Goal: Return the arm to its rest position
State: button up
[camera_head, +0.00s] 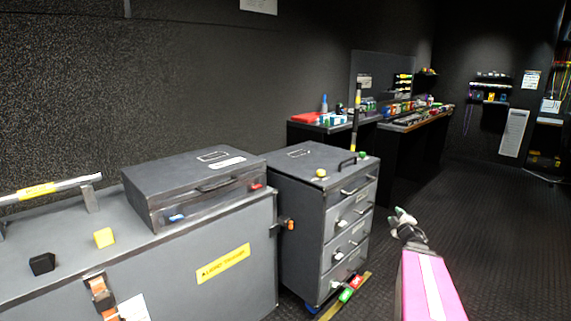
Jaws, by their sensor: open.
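My gripper (403,218) shows right of centre in the head view, at the far end of my pink arm (432,285). It is small in the picture, with its light fingertips apart and nothing seen between them. It is over the dark floor, to the right of the grey drawer cabinet (312,225) and apart from it in the picture. The rest of my arm runs out of the bottom edge.
A grey chest (235,280) at left carries a black case (190,185), a yellow cube (104,238) and a black cube (42,264). A cluttered bench (415,125) stands behind. Small red and green items (350,288) lie by the cabinet's foot. Floor at right (500,220) is clear.

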jog(key=s+a+f+m+g+h, duration=0.1)
jog(key=s+a+f+m+g, duration=0.5)
jog(key=a, duration=0.3)
jog(key=s+a+f+m+g+h, duration=0.1)
jog(key=s+a+f+m+g, duration=0.45)
jog(key=a+f+g, duration=0.3)
jog(key=s+a+m+g+y, duration=0.1)
jog(key=s+a+g+y, duration=0.1)
jog(key=s+a+g, duration=0.2)
jog(key=s+a, duration=0.3)
jog(key=a, duration=0.1)
jog(key=shift+a+f+m, duration=0.3)
jog(key=shift+m, duration=0.05)
